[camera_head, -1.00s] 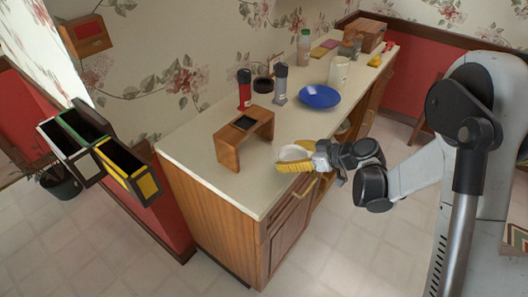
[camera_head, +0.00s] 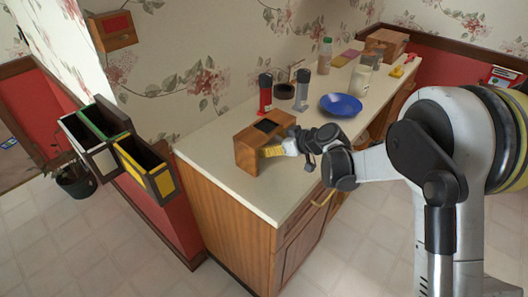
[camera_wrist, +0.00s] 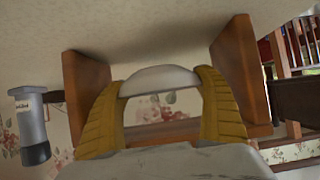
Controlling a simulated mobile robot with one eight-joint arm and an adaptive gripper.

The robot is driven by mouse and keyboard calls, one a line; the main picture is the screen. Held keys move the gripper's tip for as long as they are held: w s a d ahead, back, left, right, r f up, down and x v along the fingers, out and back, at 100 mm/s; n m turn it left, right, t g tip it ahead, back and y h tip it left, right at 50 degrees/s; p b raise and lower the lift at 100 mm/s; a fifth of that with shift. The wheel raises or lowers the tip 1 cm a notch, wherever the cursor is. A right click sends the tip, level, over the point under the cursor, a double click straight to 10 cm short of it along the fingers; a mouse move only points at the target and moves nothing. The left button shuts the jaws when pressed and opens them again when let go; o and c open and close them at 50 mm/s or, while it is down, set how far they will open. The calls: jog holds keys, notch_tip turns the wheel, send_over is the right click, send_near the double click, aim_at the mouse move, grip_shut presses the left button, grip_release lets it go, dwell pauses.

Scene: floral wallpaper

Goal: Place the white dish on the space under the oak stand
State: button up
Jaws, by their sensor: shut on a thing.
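The oak stand (camera_head: 246,157) is a small wooden bridge with a dark inset in its top, standing on the near part of the counter. My gripper (camera_head: 273,150) reaches into its open side from the right, and its yellow fingertips are partly hidden by the stand. In the wrist view, which is upside down, the yellow fingers are shut on the white dish (camera_wrist: 160,77) from both sides. The dish is between the stand's two legs (camera_wrist: 240,70), below its top board. I cannot tell whether the dish touches the counter. The head view hides the dish.
The pale counter (camera_head: 222,138) has a red-bodied grinder (camera_head: 265,95) and a grey one (camera_head: 302,90) behind the stand. A blue plate (camera_head: 341,105) lies to the right. The counter's front edge is close below my arm.

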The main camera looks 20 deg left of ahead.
jog(key=shift+w+a, duration=0.1)
jog(key=shift+a, duration=0.35)
jog(key=shift+w+a+f+b, duration=0.1)
jog(key=shift+a+f+b, duration=0.05)
jog(key=shift+f+b, duration=0.6)
jog(key=shift+a+f+b, duration=0.1)
jog(key=shift+f+b, duration=0.3)
jog(key=shift+f, duration=0.55)
jog(key=shift+f, duration=0.15)
jog(key=o, duration=1.3)
jog(key=shift+r, duration=0.25)
jog(key=p+v, duration=0.3)
jog(key=v, duration=0.9)
jog(key=shift+f+p, duration=0.1)
jog(key=shift+p, duration=0.25)
